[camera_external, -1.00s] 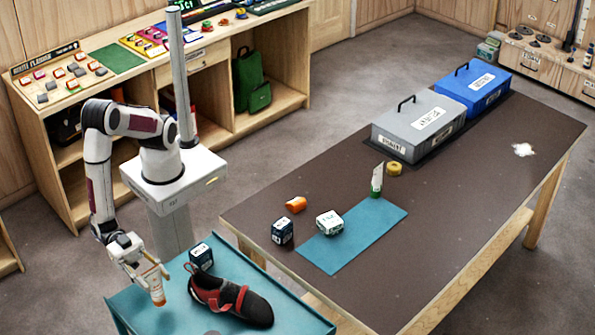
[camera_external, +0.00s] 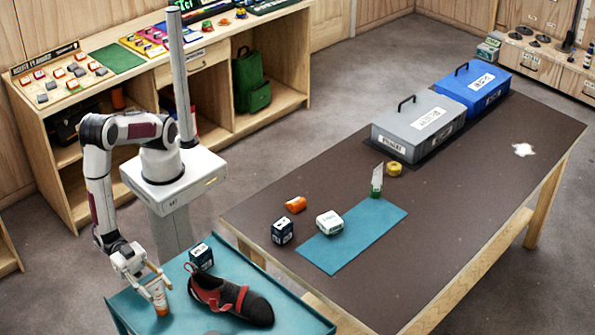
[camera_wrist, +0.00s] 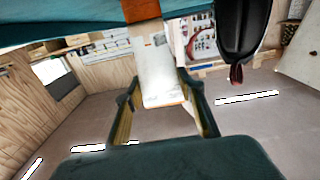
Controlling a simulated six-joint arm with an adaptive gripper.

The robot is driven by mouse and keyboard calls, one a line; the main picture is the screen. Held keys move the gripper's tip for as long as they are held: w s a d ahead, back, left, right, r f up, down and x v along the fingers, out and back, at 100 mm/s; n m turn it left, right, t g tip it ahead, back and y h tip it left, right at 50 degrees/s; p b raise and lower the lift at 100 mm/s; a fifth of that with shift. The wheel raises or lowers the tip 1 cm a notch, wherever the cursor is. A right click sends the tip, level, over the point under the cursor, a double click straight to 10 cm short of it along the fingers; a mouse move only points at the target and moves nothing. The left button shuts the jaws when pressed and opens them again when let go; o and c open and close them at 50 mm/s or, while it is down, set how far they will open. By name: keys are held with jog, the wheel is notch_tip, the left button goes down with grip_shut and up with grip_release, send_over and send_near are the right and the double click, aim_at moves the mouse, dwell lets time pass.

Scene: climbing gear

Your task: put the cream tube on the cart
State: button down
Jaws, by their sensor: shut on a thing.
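The cream tube (camera_external: 159,295) is white with an orange cap and hangs cap-down in my gripper (camera_external: 148,279). It also shows in the wrist view (camera_wrist: 158,75), between my two fingers, with its orange cap toward the teal surface. My gripper is shut on it. The cart (camera_external: 180,318) is a teal tray at the bottom of the external view, and the tube is over its left part. The cap end is at or very close to the cart surface; I cannot tell whether it touches.
The brown table (camera_external: 450,210) holds a teal mat (camera_external: 345,245), a white block (camera_external: 329,223) and two cases. The cart's front left is clear.

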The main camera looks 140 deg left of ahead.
jog(key=shift+f, duration=0.2)
jog(key=c, duration=1.3)
grip_release()
jog(key=shift+r, duration=0.2)
jog(key=shift+s, duration=0.15)
jog(key=s, duration=1.1)
jog(key=shift+s, duration=0.35)
jog(key=shift+w, duration=0.1)
